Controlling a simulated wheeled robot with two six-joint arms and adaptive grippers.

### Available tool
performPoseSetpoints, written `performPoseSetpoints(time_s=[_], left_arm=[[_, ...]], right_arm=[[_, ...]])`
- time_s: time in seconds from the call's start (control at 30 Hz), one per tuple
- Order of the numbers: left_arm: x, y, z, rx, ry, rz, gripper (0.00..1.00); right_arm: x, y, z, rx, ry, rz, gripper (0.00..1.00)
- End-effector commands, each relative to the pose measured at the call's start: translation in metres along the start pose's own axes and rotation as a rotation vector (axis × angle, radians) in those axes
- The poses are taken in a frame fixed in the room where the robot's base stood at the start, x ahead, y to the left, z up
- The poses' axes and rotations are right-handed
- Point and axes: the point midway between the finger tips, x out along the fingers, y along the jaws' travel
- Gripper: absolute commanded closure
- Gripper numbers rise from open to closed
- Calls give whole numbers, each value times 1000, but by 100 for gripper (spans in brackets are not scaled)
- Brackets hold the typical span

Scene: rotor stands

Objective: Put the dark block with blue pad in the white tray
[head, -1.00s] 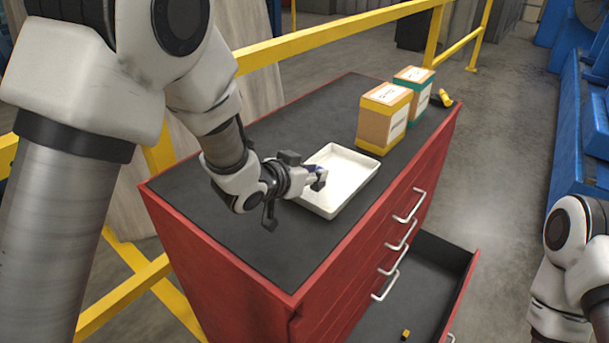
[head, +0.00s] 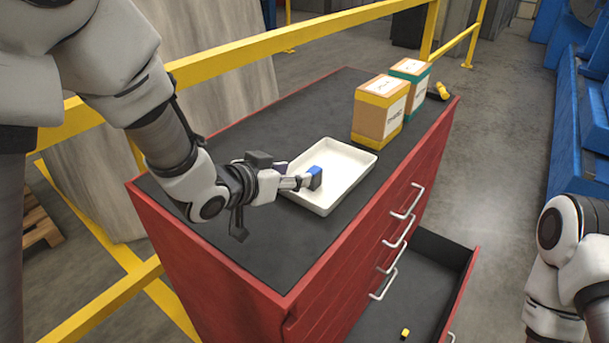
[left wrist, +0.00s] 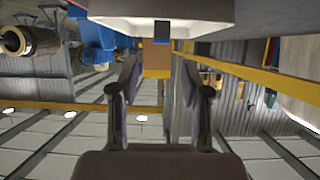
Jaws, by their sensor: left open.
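The dark block with blue pad (head: 316,174) is in the white tray (head: 347,193), near its left side, with the blue face showing. The block also shows small in the left wrist view (left wrist: 162,33), against the tray (left wrist: 110,20). My left gripper (head: 302,182) reaches over the tray's left rim, its tips close beside the block. In the left wrist view its fingers (left wrist: 162,80) are spread with nothing between them. In the head view I cannot tell whether a finger touches the block. My right gripper is out of view.
The tray stands on the black top of a red cabinet (head: 240,265). Two cartons, one yellow-edged (head: 380,112) and one teal-edged (head: 413,85), stand behind it. A yellow item (head: 441,90) lies at the far corner. A lower drawer (head: 425,285) is open. Yellow railing runs behind.

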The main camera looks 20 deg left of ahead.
Motion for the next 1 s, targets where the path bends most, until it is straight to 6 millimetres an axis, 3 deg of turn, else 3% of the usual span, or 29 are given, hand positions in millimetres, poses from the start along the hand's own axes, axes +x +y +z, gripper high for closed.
performPoseSetpoints(time_s=[0.1, 0.3, 1.0], left_arm=[[-30, 0, 1, -4, 4, 0, 53], [-55, 0, 0, -1, 0, 0, 53], [-57, 0, 0, 0, -1, 0, 53]], right_arm=[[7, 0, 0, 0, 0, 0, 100], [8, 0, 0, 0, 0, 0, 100], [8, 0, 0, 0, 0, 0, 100]])
